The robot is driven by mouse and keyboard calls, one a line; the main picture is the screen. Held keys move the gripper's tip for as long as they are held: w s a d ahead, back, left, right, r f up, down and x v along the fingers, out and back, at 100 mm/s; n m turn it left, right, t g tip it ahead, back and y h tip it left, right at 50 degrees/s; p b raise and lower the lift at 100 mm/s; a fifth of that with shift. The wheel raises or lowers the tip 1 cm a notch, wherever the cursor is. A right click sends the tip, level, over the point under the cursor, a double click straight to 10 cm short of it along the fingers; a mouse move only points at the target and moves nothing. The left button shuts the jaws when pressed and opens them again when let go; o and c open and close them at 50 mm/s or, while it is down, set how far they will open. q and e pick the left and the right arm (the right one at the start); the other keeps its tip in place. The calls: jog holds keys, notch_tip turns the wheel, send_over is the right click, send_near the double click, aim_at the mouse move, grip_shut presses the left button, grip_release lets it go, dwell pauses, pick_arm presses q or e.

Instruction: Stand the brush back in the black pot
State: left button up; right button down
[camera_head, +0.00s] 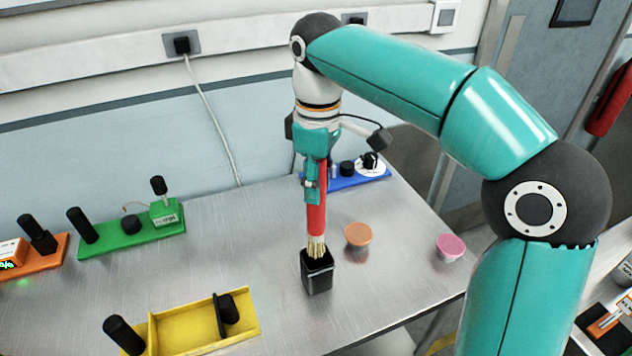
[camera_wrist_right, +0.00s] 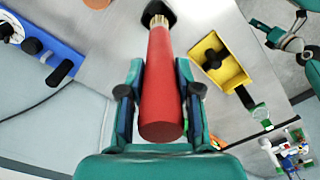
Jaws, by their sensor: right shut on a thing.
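The brush has a red handle (camera_head: 316,205) and pale bristles (camera_head: 317,246), and it is upright with the bristles down. The black pot (camera_head: 317,272) stands on the metal table, and the bristle tips are at its opening. I cannot tell how deep they sit inside. My right gripper (camera_head: 312,190) is shut on the red handle from above. In the right wrist view the red handle (camera_wrist_right: 162,85) lies between the two fingers, with the black pot (camera_wrist_right: 158,12) at its far end. My left gripper is not in the head view; part of an arm shows in the right wrist view (camera_wrist_right: 290,38).
An orange cup (camera_head: 357,235) stands right of the pot, and a pink cup (camera_head: 450,248) near the right edge. A yellow tray (camera_head: 190,330) is at front left, a green module (camera_head: 130,238) behind it, and a blue module (camera_head: 350,180) near the wall.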

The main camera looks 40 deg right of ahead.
aim_at(317, 221)
jog(key=shift+f+b, duration=3.25)
jog(key=shift+f, duration=1.75)
jog(key=c, duration=0.7)
grip_release()
jog(key=shift+w+r, duration=0.1)
jog(key=shift+r, duration=0.05)
jog(key=shift+r, duration=5.85)
